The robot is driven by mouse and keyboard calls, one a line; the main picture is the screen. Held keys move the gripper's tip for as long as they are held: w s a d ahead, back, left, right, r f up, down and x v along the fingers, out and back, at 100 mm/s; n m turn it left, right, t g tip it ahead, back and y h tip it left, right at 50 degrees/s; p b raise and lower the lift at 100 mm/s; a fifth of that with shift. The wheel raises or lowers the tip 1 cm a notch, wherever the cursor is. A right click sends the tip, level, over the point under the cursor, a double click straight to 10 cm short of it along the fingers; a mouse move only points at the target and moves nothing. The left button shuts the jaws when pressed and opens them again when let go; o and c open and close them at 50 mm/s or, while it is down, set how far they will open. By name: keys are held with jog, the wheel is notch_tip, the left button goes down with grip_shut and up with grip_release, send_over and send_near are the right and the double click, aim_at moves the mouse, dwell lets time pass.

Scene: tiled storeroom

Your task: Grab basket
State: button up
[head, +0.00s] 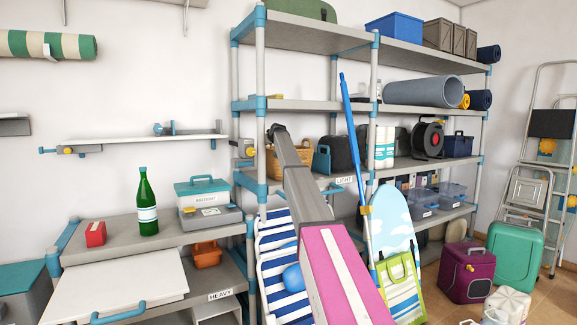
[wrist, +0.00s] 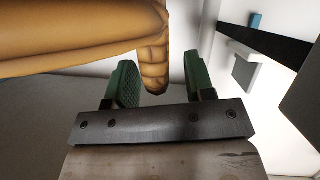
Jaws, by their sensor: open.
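A tan basket (head: 272,163) stands on the middle shelf of the grey rack in the head view, partly hidden behind my arm. In the wrist view the basket (wrist: 75,38) fills the upper left, with a ribbed, rounded part (wrist: 152,66) hanging down between my fingers. My gripper (wrist: 161,80) is open, its two green-padded fingers apart on either side of that part. A gap shows on the right side; contact on the left side cannot be told. In the head view my gripper is small at the far end of my arm, in front of the basket.
A teal and dark bag (head: 321,160) and a black case (head: 341,152) stand right of the basket. The upper shelf (head: 300,105) runs above. A blue pole (head: 352,130) leans in front of the rack. A green bottle (head: 147,205) stands on the left bench.

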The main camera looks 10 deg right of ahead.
jog(key=shift+w+f, duration=0.1)
jog(key=shift+w, duration=0.2)
jog(key=shift+s, duration=0.1)
grip_shut()
jog(key=shift+r, duration=0.2)
